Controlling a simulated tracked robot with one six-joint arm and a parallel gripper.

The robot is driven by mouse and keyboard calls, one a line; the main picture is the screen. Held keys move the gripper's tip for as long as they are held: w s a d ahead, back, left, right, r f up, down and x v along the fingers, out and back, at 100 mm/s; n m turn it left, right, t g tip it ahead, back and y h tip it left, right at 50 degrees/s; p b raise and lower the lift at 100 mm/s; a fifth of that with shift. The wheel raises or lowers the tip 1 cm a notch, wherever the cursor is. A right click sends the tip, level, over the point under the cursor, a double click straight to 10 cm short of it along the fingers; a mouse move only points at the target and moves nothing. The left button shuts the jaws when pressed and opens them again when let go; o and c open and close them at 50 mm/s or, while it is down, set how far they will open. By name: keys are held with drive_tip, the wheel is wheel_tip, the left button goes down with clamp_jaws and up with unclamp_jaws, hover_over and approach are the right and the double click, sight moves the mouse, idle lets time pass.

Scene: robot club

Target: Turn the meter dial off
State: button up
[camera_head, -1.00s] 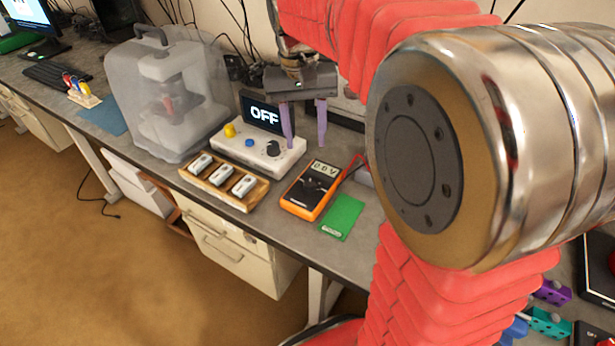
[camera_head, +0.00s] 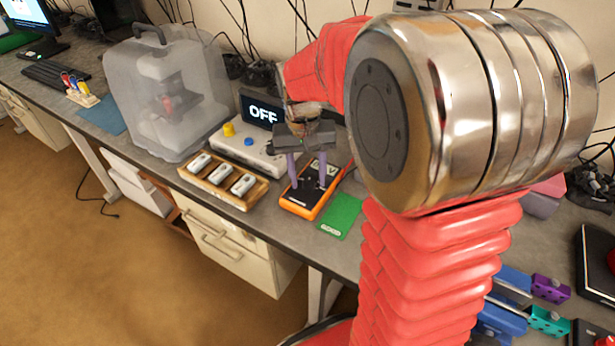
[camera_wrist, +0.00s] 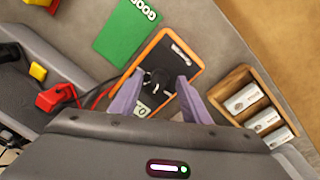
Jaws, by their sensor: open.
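An orange meter (camera_head: 297,206) with a dark face lies on the grey bench, partly covered by my gripper in the head view. In the wrist view the meter (camera_wrist: 182,62) shows its black dial (camera_wrist: 158,78) between my two purple fingers. My gripper (camera_head: 308,187) points down over the meter with its fingers apart. In the wrist view my gripper (camera_wrist: 155,92) has one finger on each side of the dial. I cannot tell whether they touch it.
A green card (camera_head: 340,215) lies right of the meter. A wooden tray (camera_head: 222,193) with white modules sits to its left. Behind stand a white control box (camera_head: 250,155) with an OFF screen (camera_head: 262,111) and a covered printer (camera_head: 165,95). Red leads (camera_wrist: 95,97) run from the meter.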

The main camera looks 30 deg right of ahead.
drive_tip(key=shift+f, duration=0.35)
drive_tip(key=shift+c, duration=0.4)
drive_tip(key=c, duration=0.9)
drive_tip(key=shift+a, duration=0.1)
drive_tip(key=shift+c, duration=0.3)
